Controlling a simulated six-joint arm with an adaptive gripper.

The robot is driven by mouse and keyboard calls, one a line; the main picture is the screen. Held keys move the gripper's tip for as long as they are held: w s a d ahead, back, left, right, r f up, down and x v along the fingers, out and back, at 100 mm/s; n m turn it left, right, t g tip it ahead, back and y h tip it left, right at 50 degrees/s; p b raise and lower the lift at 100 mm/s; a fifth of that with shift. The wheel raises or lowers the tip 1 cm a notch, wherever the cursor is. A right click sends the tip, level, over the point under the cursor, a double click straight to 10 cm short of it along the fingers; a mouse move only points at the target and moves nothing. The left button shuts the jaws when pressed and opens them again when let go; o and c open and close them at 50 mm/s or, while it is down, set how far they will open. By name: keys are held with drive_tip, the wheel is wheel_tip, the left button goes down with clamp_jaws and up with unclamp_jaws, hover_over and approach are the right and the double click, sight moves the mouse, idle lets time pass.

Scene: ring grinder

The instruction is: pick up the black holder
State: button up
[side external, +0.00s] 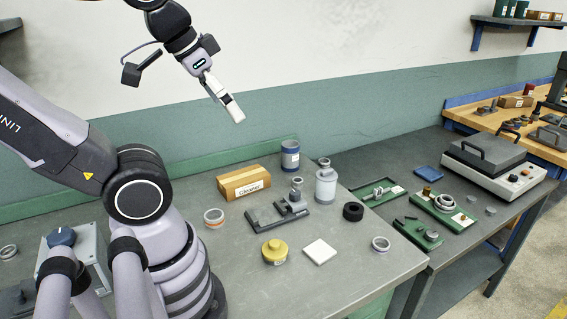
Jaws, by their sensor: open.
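A small black round piece (353,211), the best match for the black holder, sits on the grey bench right of centre. Whether it has a hole through it is hard to tell. My gripper (236,115) is high above the bench, up and to the left of the black piece and well apart from it. It points down and to the right, with light-coloured fingers seen nearly edge-on. It is open and nothing shows in it.
A dark grey fixture (262,218), a white bottle (326,187) and a blue can (290,158) stand left of the black piece. A cleaner box (244,183), yellow-lidded jar (275,252), white pad (320,252) and metal ring (380,245) lie around. Green trays (440,215) lie to the right.

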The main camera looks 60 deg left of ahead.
drive_tip(key=m+g+y, duration=0.1)
drive_tip(key=m+y, duration=1.2)
drive_tip(key=m, duration=0.9)
hover_over(356, 211)
drive_tip(key=s+d, duration=0.4)
drive_tip(key=d, duration=0.6)
drive_tip(key=f, duration=3.5)
drive_tip(key=shift+w+d+f, duration=0.15)
drive_tip(key=shift+d, duration=0.05)
drive_tip(key=x, duration=0.8)
drive_tip(key=shift+d+f, duration=0.15)
drive_tip(key=shift+f, duration=0.2)
drive_tip(key=shift+x, duration=3)
drive_tip(key=c, duration=1.3)
